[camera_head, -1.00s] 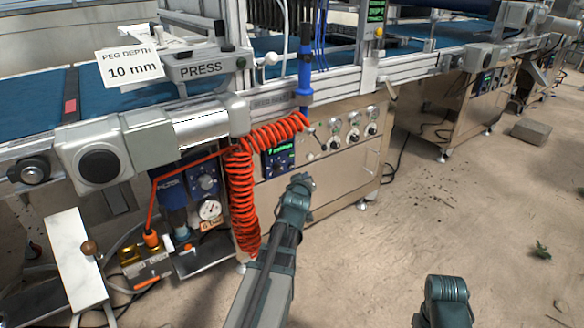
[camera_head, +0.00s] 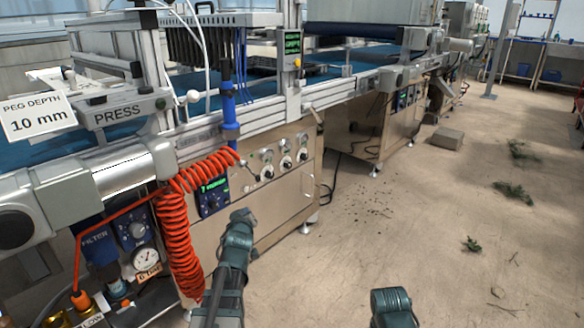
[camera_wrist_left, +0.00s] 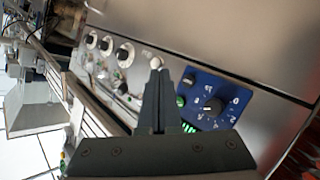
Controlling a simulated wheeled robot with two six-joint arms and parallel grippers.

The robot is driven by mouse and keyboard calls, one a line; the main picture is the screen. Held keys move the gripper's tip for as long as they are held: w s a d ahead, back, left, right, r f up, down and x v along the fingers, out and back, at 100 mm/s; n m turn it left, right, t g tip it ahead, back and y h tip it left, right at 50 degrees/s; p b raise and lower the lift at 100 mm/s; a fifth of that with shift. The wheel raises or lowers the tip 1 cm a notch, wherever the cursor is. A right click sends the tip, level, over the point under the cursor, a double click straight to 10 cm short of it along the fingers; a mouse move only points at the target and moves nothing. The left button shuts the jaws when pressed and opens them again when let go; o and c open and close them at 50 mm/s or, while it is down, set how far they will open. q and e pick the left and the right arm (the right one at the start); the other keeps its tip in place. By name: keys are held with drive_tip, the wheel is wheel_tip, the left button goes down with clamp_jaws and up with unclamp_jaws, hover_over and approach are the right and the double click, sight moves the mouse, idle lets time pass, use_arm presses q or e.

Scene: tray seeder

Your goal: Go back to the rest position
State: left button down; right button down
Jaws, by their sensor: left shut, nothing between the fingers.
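My left gripper (camera_wrist_left: 158,72) shows in the left wrist view with its two dark fingers together and nothing between them. Its tips point toward a steel panel with knobs. In the head view my left arm reaches up from the bottom, in front of the machine's steel cabinet (camera_head: 262,212); its fingers cannot be made out there. Part of my right arm shows at the bottom edge of the head view, but its gripper is out of the picture.
The seeder line with its blue belt (camera_head: 190,108) runs along the left and back. A coiled orange hose (camera_head: 178,240) hangs left of my left arm. A blue dial box (camera_wrist_left: 210,103) is near the fingers in the wrist view.

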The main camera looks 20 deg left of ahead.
use_arm(q)
drive_tip(key=s+d+f+m+g+h+p, duration=0.1)
drive_tip(key=s+d+m+g+h+p, duration=0.25)
drive_tip(key=d, duration=0.75)
drive_tip(key=s+d+f+m+g+h+p, duration=0.1)
drive_tip(key=s+d+m+g+p, duration=0.35)
drive_tip(key=d, duration=0.65)
drive_tip(key=s+d+r+m+g+p, duration=0.1)
drive_tip(key=s+d+m+g+p, duration=0.25)
drive_tip(key=s+d, duration=0.35)
drive_tip(key=s+d+r+m+g+p, duration=0.1)
drive_tip(key=s+d+m+g+p, duration=0.25)
drive_tip(key=s, duration=0.65)
wheel_tip(320, 180, up, 38)
drive_tip(key=d+t+p, duration=0.1)
drive_tip(key=d+p, duration=0.1)
drive_tip(key=p, duration=3.6)
drive_tip(key=shift+s+n, duration=0.15)
drive_tip(key=shift+n, duration=0.25)
